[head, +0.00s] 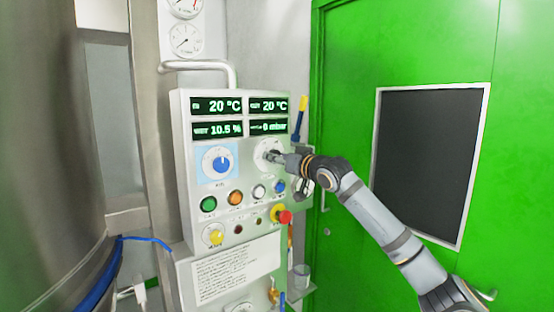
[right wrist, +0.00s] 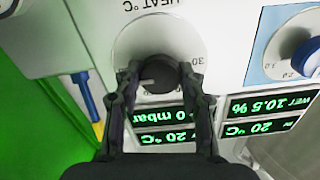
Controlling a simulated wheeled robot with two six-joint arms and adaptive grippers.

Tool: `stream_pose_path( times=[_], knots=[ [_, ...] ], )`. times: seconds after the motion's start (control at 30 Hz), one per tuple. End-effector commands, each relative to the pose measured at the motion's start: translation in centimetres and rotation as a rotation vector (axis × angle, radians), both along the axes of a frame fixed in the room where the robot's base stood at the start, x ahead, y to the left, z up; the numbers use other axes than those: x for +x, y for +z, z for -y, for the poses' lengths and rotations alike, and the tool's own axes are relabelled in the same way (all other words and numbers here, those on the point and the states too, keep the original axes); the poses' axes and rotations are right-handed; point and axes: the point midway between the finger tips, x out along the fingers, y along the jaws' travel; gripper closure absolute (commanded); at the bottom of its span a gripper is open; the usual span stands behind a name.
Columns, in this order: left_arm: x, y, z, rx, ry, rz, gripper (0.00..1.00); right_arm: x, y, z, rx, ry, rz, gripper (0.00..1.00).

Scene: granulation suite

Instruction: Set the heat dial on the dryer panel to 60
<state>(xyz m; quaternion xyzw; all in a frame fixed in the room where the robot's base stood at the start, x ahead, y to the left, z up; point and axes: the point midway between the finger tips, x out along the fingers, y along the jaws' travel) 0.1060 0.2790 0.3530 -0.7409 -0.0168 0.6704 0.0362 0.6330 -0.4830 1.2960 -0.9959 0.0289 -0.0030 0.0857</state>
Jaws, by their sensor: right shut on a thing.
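The grey dryer panel (head: 184,150) stands in the middle of the head view. Its heat dial has a white round face (head: 264,147), partly covered by my right gripper (head: 279,157). In the right wrist view the panel is upside down. There the heat dial's dark knob (right wrist: 158,75) sits between the two fingers of my right gripper (right wrist: 158,82), which is shut on it. A pale mark shows on the left of the knob and a "30" is printed right of it. The other scale numbers are hidden or too small to read. My left gripper is not in view.
A blue dial (head: 217,161) sits left of the heat dial. Coloured buttons and a red knob (head: 285,217) are below; green displays (head: 217,106) are above. A blue and yellow tool (head: 300,118) hangs at the panel's right. A green door (head: 345,60) stands behind my right arm.

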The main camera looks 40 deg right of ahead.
Motion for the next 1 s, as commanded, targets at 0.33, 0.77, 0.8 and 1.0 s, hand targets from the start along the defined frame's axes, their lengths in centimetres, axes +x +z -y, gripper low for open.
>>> stream_pose_path(
  times=[0.33,0.77,0.8,1.0],
  knots=[
    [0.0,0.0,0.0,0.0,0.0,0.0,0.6,0.1,-0.4,-0.1,0.004,0.002,-0.007,0.54],
    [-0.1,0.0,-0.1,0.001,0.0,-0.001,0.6,0.0,0.0,0.0,0.002,0.0,-0.002,0.36],
    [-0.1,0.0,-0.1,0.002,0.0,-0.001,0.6,0.0,0.1,0.0,0.003,0.0,-0.001,0.36],
    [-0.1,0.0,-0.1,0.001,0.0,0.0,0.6,0.0,2.9,-0.2,0.008,0.005,0.006,0.36]
  ],
)
